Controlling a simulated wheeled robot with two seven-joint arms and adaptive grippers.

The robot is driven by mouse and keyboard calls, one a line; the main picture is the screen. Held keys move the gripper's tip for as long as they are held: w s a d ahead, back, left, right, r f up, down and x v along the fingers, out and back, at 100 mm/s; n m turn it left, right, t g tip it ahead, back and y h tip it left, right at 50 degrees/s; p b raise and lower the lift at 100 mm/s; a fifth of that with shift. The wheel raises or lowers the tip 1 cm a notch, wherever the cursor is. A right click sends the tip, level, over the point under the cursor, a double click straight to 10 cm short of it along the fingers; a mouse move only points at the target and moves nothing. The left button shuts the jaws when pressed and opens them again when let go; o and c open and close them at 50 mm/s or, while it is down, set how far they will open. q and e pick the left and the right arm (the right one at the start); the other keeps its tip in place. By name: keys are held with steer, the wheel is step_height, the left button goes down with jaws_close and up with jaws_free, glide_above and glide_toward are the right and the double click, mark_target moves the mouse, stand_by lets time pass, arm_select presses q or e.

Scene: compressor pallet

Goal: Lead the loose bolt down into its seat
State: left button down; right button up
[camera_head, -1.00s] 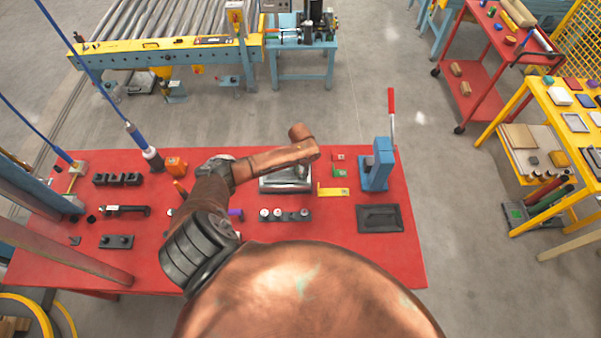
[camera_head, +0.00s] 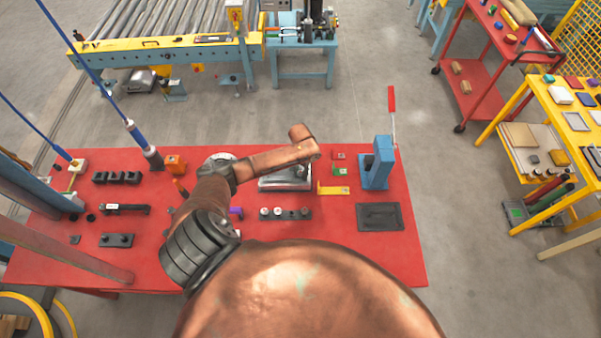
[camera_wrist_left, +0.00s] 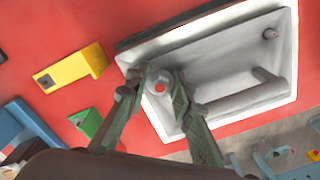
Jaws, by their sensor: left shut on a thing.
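The loose bolt (camera_wrist_left: 160,88) shows in the left wrist view as a round pale head with a red centre. It is between the fingertips of my left gripper (camera_wrist_left: 161,82), which is shut on it. The bolt is over one end of a light grey metal plate (camera_wrist_left: 222,72) with a raised rim and a bar. The bolt's shank and its seat are hidden, so I cannot tell how deep it sits. In the head view the plate (camera_head: 272,184) lies on the red table, partly covered by my left arm. My right gripper is not in view.
A yellow bracket (camera_head: 333,190) and a green block (camera_head: 340,171) lie right of the plate. A blue press (camera_head: 378,165) stands further right, with a dark tray (camera_head: 380,217) in front. A rack of several round pieces (camera_head: 286,213) lies nearer. The red table (camera_head: 335,222) has bare patches between them.

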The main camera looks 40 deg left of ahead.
arm_select(q)
steer(key=c, duration=1.6)
jaws_free()
steer(key=shift+f, duration=0.1)
step_height(320, 180, up, 12)
